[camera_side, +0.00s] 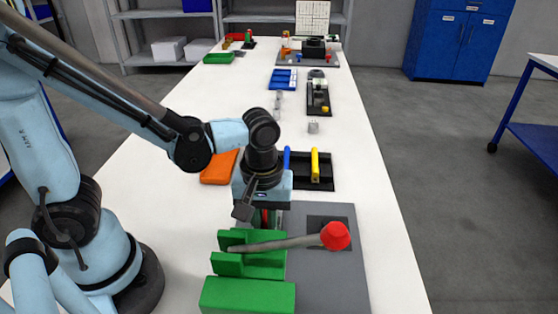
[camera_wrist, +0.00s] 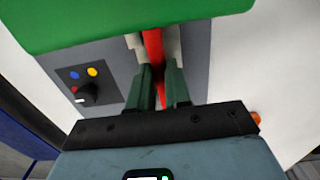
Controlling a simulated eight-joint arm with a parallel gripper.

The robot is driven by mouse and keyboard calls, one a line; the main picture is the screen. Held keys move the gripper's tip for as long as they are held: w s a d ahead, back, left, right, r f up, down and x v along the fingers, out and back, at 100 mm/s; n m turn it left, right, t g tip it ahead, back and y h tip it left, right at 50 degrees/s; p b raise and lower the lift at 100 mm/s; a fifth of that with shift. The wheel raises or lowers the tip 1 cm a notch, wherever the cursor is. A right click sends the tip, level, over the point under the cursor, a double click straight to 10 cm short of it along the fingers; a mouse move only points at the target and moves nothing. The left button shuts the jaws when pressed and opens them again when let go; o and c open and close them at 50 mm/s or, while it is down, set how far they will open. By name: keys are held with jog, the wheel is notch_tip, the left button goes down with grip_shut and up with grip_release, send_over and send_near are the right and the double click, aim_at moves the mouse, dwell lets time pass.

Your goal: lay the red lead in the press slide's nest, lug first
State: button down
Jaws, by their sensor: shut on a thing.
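My gripper (camera_side: 263,224) points down just behind the green press (camera_side: 248,296), over its grey base plate (camera_side: 345,285). In the wrist view my gripper (camera_wrist: 162,78) has its dark green fingers shut on the red lead (camera_wrist: 153,48). The red lead runs forward from the fingers, between two pale blocks (camera_wrist: 173,42), towards the green part of the press. A little red also shows between the fingers in the side view. The lug end is hidden, and I cannot tell whether the lead touches the nest.
The press lever (camera_side: 280,243) with its red knob (camera_side: 336,236) lies across the press, close to my gripper. A black tray (camera_side: 322,184) behind holds a blue lead (camera_side: 287,158) and a yellow lead (camera_side: 315,165). An orange block (camera_side: 220,167) lies left. The table's right strip is clear.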

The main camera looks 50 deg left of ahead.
aim_at(265, 226)
jog(key=shift+f, duration=0.2)
jog(key=c, duration=1)
grip_release()
jog(key=shift+r, duration=0.15)
jog(key=shift+r, duration=5.9)
jog(key=shift+w+a+f+m+t, duration=0.45)
jog(key=shift+a+m+t, duration=0.75)
jog(key=shift+a+m, duration=0.3)
jog(key=shift+w+a+f+m+t, duration=0.4)
jog(key=shift+a+m+t, duration=0.8)
jog(key=shift+a+m, duration=0.3)
jog(key=shift+w+a+f+m+t, duration=0.45)
jog(key=shift+a+m+t, duration=0.75)
jog(key=shift+a+m, duration=0.3)
